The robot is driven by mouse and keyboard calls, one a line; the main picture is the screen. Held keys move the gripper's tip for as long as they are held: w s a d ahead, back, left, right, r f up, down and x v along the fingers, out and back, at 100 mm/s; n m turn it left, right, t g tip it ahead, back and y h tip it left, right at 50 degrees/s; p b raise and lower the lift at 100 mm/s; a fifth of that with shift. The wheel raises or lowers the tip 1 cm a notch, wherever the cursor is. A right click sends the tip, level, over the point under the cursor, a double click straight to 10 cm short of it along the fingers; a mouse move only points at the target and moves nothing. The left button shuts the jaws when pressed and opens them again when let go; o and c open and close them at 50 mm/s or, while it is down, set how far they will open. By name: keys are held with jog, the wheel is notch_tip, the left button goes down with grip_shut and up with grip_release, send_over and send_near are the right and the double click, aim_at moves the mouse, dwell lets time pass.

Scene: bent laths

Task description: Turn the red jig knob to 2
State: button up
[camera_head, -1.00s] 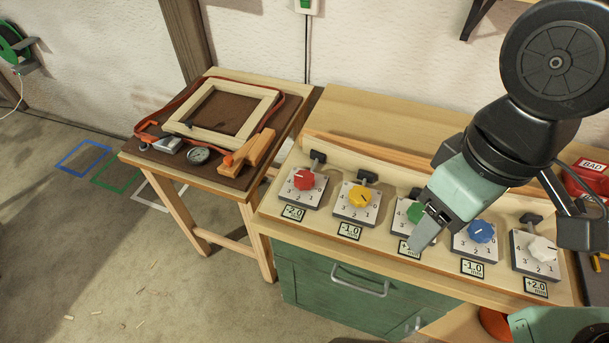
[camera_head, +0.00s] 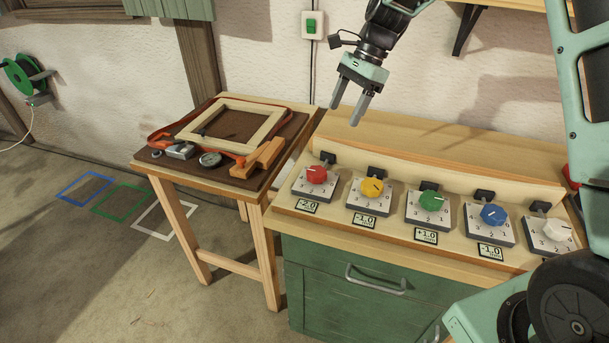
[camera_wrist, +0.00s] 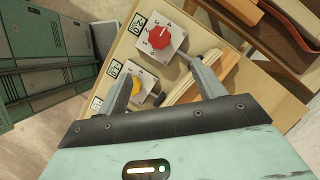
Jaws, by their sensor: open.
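The red jig knob (camera_head: 316,174) sits on a square white dial plate at the left end of a row of knobs on the bench. Its display (camera_head: 307,207) reads -2.0. My gripper (camera_head: 348,110) is open and empty, in the air above and behind the left part of the bench, apart from the knob. In the wrist view its two fingers (camera_wrist: 163,75) are spread, with the yellow knob (camera_wrist: 98,104) partly behind the left finger.
Yellow (camera_head: 372,187), green (camera_head: 431,201), blue (camera_head: 493,215) and white (camera_head: 557,230) knobs continue the row to the right. A small table (camera_head: 144,162) with a wooden frame (camera_head: 272,127) and clamps stands left of the bench.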

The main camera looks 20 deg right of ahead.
aim_at(317, 171)
jog(key=p+x, duration=0.2)
jog(key=x, duration=1.4)
jog(key=shift+f, duration=0.3)
jog(key=c, duration=1)
